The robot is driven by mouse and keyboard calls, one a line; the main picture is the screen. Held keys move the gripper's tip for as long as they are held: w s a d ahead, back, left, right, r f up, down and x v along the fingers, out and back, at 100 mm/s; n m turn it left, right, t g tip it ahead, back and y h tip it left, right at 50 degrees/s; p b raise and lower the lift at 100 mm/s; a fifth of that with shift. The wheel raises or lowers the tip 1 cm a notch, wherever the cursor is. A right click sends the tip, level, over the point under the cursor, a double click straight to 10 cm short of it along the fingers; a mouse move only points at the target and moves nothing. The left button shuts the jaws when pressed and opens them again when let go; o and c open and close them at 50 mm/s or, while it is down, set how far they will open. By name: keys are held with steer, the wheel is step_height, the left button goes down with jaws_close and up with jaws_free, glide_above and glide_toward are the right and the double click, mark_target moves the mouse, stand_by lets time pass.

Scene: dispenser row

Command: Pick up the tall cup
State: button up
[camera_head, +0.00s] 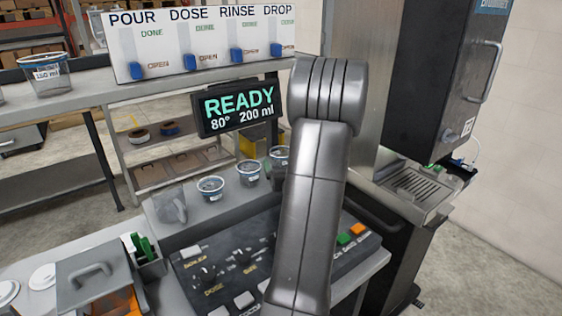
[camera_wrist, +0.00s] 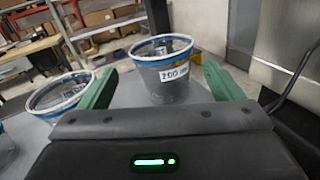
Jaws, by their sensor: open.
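A clear cup with a blue-banded rim and a "200 ml" label (camera_wrist: 168,84) stands upright in the wrist view, ahead of and between my gripper's green fingers (camera_wrist: 160,72). The fingers are open and apart on its left and right, with nothing held. A second similar cup (camera_wrist: 58,98) stands to its left, partly behind the left finger. My gripper is hidden there.
A grey pitcher (camera_head: 171,206) stands left of the cup row. A control panel (camera_head: 240,262) lies in front, and a READY display (camera_head: 238,107) stands behind. Another cup (camera_head: 46,76) sits on the left shelf. A dark machine (camera_head: 450,80) with a drip tray (camera_head: 418,188) stands right.

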mark_target(279, 152)
steer(key=p+x, duration=0.2)
steer(key=x, duration=0.3)
steer(key=shift+w+d+r, duration=0.1)
steer(key=shift+w+r, duration=0.05)
steer(key=c, duration=1)
steer(key=shift+c, duration=0.3)
